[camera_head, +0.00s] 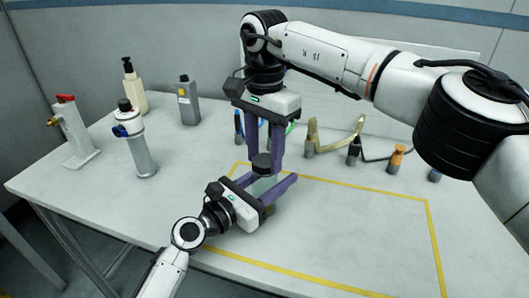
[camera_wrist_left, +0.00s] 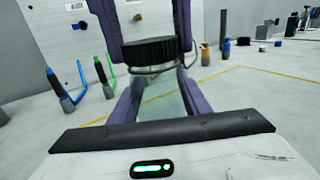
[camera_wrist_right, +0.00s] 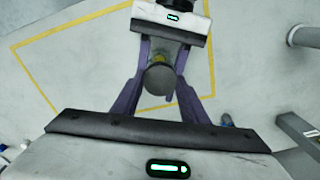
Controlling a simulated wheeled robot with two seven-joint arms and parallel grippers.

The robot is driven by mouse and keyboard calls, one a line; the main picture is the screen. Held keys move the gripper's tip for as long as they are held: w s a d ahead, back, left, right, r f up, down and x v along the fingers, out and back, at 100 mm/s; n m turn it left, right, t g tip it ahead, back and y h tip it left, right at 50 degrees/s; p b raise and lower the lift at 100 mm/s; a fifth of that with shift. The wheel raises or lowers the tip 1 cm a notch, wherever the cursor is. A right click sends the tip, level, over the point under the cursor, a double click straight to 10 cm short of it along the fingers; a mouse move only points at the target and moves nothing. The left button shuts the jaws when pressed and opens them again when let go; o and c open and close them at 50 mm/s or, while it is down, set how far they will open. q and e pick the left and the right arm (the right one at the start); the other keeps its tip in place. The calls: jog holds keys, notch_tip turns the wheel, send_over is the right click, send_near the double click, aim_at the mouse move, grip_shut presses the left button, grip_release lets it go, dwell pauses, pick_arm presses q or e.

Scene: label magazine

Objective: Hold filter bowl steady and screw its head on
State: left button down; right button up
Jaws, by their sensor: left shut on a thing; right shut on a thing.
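The filter bowl (camera_head: 262,187) is a pale, see-through cup standing upright inside the yellow-outlined area. It also shows in the left wrist view (camera_wrist_left: 165,100). My left gripper (camera_head: 267,181) is shut on the bowl from the side, low over the table. The filter head (camera_head: 262,160) is a dark ribbed cap directly above the bowl, and it shows in the left wrist view (camera_wrist_left: 152,50) and from above in the right wrist view (camera_wrist_right: 160,79). My right gripper (camera_head: 263,167) points down and is shut on the head. Fingers hide the joint; I cannot tell how far it is threaded.
A yellow tape outline (camera_head: 345,183) marks the table (camera_head: 100,205). Behind stand several coloured-handled tools (camera_head: 310,140). At left are a red-topped device (camera_head: 75,135), a blue-and-grey cylinder (camera_head: 138,145), a pump bottle (camera_head: 133,90) and a grey bottle (camera_head: 188,102). The outline's right part is clear.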

jog(key=m, duration=0.8)
jog(key=shift+m, duration=0.4)
jog(key=m, duration=1.2)
jog(key=shift+m, duration=0.4)
jog(key=m, duration=0.8)
jog(key=o, duration=1.2)
jog(key=shift+o, duration=0.2)
notch_tip(320, 180, up, 7)
jog(key=shift+r, duration=0.2)
